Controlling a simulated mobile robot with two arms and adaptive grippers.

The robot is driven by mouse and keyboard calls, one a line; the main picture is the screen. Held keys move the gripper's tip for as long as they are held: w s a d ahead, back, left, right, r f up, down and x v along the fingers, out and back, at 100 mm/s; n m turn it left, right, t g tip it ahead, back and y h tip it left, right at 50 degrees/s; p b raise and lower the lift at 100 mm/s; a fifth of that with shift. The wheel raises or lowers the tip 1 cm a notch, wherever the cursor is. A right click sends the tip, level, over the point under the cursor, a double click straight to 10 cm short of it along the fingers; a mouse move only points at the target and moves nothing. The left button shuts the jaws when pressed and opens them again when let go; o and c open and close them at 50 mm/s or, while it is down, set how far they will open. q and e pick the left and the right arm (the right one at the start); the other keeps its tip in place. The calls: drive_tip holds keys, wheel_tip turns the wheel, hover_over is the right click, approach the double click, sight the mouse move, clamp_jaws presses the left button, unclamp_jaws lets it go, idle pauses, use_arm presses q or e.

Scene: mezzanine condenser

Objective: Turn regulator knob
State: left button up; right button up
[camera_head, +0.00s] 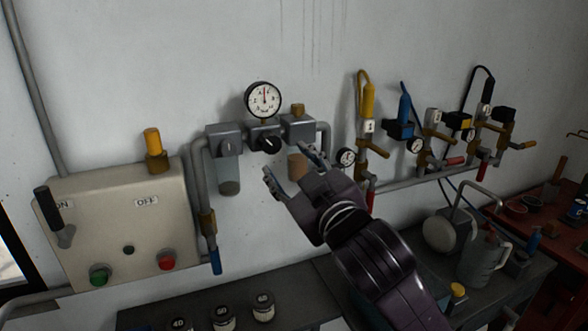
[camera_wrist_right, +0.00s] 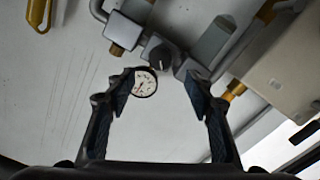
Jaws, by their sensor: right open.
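The regulator's black knob (camera_head: 267,144) sits on the front of the grey regulator body, below a round white gauge (camera_head: 264,99) on the wall. The knob also shows in the right wrist view (camera_wrist_right: 158,53), beyond and between the fingertips. My right gripper (camera_head: 289,166) is open and empty, just below and to the right of the knob in the head view. In the wrist view its two fingers (camera_wrist_right: 160,88) are spread wide, with the gauge partly behind one fingertip. They appear apart from the knob. My left gripper is out of view.
A filter bowl (camera_head: 229,172) hangs left of the knob, and a second bowl (camera_head: 297,166) hangs close to my right fingers. A switch box (camera_head: 125,228) with a lever is at left. Gas valves (camera_head: 405,130) line the right wall. A bench with jars (camera_head: 222,317) lies below.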

drive_tip(key=shift+v, duration=1.15)
